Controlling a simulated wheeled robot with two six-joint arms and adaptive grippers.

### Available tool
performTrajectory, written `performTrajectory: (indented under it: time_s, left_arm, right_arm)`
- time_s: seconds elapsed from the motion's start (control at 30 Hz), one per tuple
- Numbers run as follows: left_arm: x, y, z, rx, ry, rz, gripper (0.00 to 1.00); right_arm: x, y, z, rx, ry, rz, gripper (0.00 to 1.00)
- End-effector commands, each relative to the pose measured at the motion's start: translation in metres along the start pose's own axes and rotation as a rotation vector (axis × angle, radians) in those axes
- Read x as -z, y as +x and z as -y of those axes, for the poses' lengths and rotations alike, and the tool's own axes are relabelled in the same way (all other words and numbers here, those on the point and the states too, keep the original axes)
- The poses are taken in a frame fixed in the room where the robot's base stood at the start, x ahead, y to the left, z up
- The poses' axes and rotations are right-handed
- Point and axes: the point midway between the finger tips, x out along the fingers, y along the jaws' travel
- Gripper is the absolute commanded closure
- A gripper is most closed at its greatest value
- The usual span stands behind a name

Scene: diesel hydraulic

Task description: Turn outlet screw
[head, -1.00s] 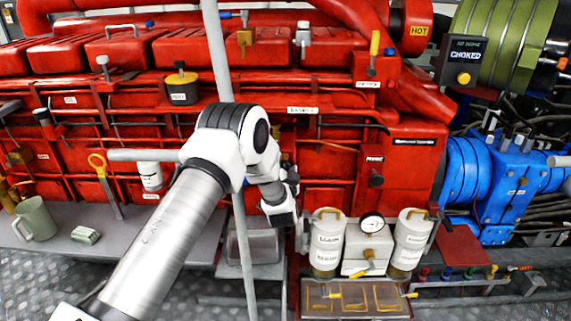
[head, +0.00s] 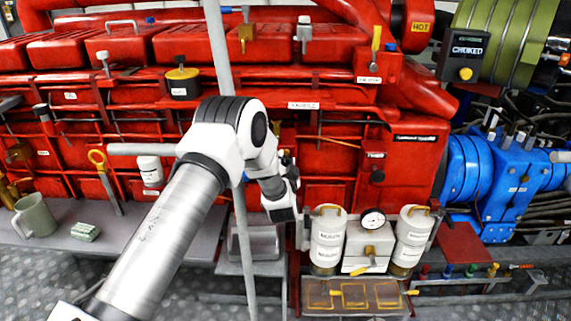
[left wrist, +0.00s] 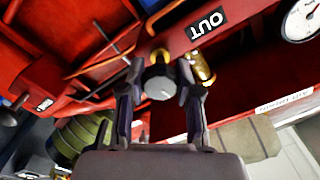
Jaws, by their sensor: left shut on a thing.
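The outlet screw (left wrist: 160,82) shows in the left wrist view as a round knob with a pale grey face and a brass neck, beside an upside-down OUT label (left wrist: 206,23) on the red housing. My left gripper (left wrist: 160,72) has its two dark fingers on either side of the knob and is shut on it. In the head view the left gripper (head: 282,196) is at the red engine's lower front, left of the white canisters. The screw is hidden there behind my arm and gripper. My right gripper is not in view.
Two white canisters (head: 326,240) and a pressure gauge (head: 373,220) stand right of the gripper. A grey vertical pole (head: 216,45) is close to my arm. A green mug (head: 36,217) and a small green block (head: 86,232) sit on the grey ledge at left.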

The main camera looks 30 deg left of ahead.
Motion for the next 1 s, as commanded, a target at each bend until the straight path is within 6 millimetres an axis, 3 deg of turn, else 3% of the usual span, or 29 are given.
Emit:
performTrajectory:
  time_s: [1.0]
  left_arm:
    - [-0.003, 0.001, 0.000, 0.002, -0.934, -0.005, 1.00]
  right_arm:
    - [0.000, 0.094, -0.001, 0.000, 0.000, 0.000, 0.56]
